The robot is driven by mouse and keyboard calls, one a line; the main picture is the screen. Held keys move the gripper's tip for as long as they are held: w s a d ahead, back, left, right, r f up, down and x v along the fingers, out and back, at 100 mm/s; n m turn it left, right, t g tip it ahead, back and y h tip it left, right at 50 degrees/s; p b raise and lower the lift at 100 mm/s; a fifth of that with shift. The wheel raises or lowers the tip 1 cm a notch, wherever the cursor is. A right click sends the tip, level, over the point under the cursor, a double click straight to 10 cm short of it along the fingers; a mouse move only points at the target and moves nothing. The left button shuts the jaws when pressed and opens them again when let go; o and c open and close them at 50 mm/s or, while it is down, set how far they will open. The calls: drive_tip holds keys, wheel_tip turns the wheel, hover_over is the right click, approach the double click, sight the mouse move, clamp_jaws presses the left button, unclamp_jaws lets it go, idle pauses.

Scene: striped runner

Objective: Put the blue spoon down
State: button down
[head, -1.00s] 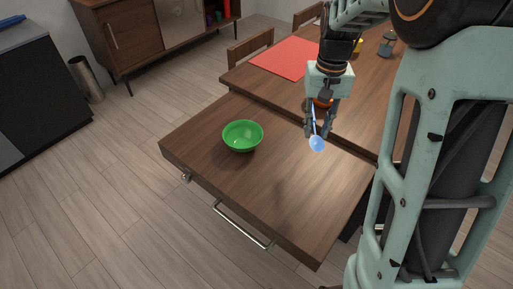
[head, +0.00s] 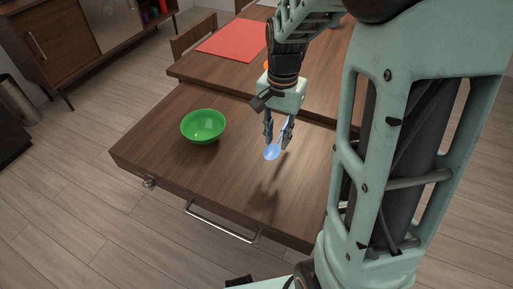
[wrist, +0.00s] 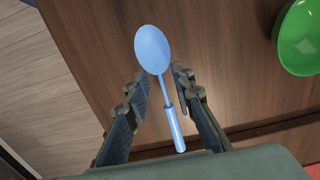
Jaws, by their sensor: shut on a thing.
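The blue spoon (head: 271,153) is in my gripper (head: 279,144), above the wooden surface with the drawer handle. Its bowl hangs down toward the front left, and a shadow lies on the wood below it. In the wrist view the spoon (wrist: 152,50) runs between the two fingers of my gripper (wrist: 161,82). Its bowl sticks out beyond the fingertips and its handle points back toward the palm. The fingers stand a little apart with the spoon's handle between them.
A green bowl (head: 203,126) stands on the same wooden surface (head: 165,160), left of the spoon. The wood under and in front of the spoon is clear. A red mat (head: 232,40) lies on the table behind. A metal handle (head: 220,222) is on the front edge.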

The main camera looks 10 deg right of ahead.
hover_over(260, 162)
drive_tip(key=f, duration=0.5)
drive_tip(key=shift+s+d+b, duration=0.15)
drive_tip(key=shift+d+b, duration=0.15)
drive_tip(key=shift+b, duration=0.1)
drive_tip(key=shift+a+f+b, duration=0.15)
drive_tip(key=shift+f+b, duration=0.1)
drive_tip(key=shift+f, duration=0.65)
drive_tip(key=shift+a+f+b, duration=0.1)
drive_tip(key=shift+f+b, duration=0.1)
drive_tip(key=shift+f, duration=0.7)
drive_tip(key=shift+f, duration=0.1)
drive_tip(key=shift+f, duration=0.15)
drive_tip(key=c, duration=1.7)
unclamp_jaws()
drive_tip(key=shift+o, duration=0.2)
wheel_tip(260, 162, up, 12)
drive_tip(key=p, duration=0.2)
drive_tip(key=shift+r+p, duration=0.25)
drive_tip(key=shift+p, duration=0.1)
